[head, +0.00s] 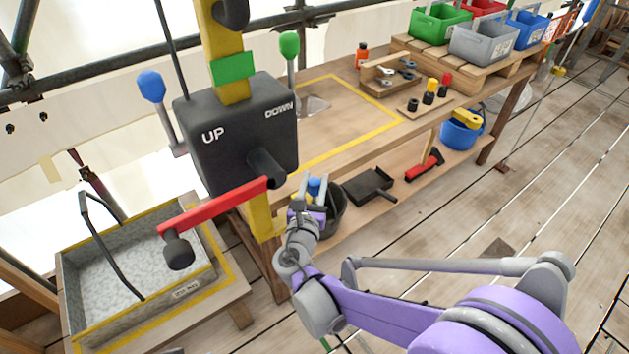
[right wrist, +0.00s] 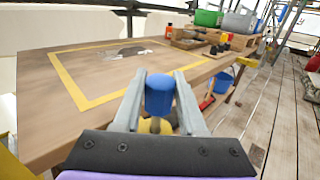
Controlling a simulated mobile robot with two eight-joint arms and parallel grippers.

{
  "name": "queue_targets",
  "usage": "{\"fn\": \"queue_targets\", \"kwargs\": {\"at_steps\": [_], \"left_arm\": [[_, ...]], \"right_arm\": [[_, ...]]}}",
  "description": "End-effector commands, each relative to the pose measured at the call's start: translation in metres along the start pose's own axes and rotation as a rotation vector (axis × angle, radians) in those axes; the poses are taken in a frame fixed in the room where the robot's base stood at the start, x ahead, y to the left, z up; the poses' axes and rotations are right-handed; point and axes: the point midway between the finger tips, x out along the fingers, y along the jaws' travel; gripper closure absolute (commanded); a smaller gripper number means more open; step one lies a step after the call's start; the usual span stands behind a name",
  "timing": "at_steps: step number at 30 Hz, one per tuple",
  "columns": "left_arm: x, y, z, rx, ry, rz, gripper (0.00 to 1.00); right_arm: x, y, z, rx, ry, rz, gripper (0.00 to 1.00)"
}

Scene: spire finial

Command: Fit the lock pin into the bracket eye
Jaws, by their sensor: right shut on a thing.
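My right gripper (right wrist: 160,97) is shut on the lock pin, whose blue cylindrical head (right wrist: 159,92) stands up between the two grey fingers in the right wrist view. In the head view this gripper (head: 312,195) is small, just right of the foot of the yellow post (head: 264,222), and the blue head shows at its tip. The pin's shank is hidden. A yellow part (right wrist: 146,126) shows low behind the head between the fingers. I cannot make out the bracket eye or tell whether the pin touches it. My left gripper is not in view.
A black UP/DOWN box (head: 232,150) with a red crank (head: 215,208) stands close left of my right gripper. The workbench (head: 345,130) lies behind, with a black bucket (head: 335,212) beneath. A gravel-filled tray (head: 130,270) is at left. Plank floor lies open at right.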

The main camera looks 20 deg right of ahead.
Motion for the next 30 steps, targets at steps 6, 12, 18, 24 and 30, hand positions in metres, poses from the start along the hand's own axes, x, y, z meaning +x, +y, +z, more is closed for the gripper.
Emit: {"fn": "queue_targets", "kwargs": {"at_steps": [6, 12, 18, 24, 30], "left_arm": [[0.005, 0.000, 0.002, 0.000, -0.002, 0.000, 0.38], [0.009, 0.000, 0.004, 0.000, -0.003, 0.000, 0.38], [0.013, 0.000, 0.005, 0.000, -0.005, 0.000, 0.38], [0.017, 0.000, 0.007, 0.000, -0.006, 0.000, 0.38], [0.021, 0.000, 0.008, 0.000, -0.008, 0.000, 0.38]], "right_arm": [[0.000, 0.000, -0.006, 0.000, 0.000, 0.000, 1.00], [0.000, 0.000, -0.011, 0.000, 0.000, 0.000, 1.00], [0.000, 0.000, -0.016, -0.001, 0.000, 0.000, 1.00], [0.000, 0.000, -0.021, -0.001, 0.000, 0.000, 1.00], [0.000, 0.000, -0.026, -0.001, 0.000, 0.000, 1.00]]}}
